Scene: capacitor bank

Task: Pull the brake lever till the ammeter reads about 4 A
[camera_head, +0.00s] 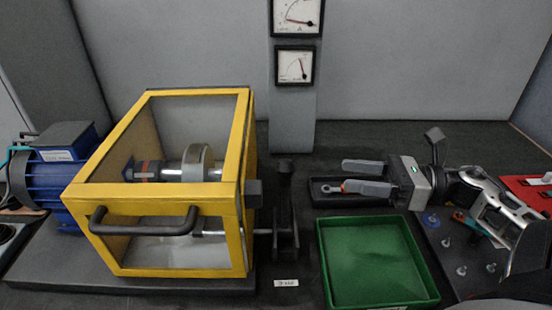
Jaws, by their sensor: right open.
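The brake lever (285,200) appears to be the dark upright lever with a block-like top, right of the yellow-framed guard box. The upper meter (298,14), cut off by the top edge, seems to carry an A mark. Its needle lies toward the lower right; its numbers are too small to read. My right gripper (344,177) comes in from the right, open, its two grey fingers pointing left toward the lever. My left gripper is out of view.
A second meter (295,66) hangs below on the grey post (292,120). A blue motor (58,175) adjoins the yellow guard box (245,150) at left. A black tray (322,200) lies below my gripper, a green tray (415,275) nearer. Small loose parts lie at right.

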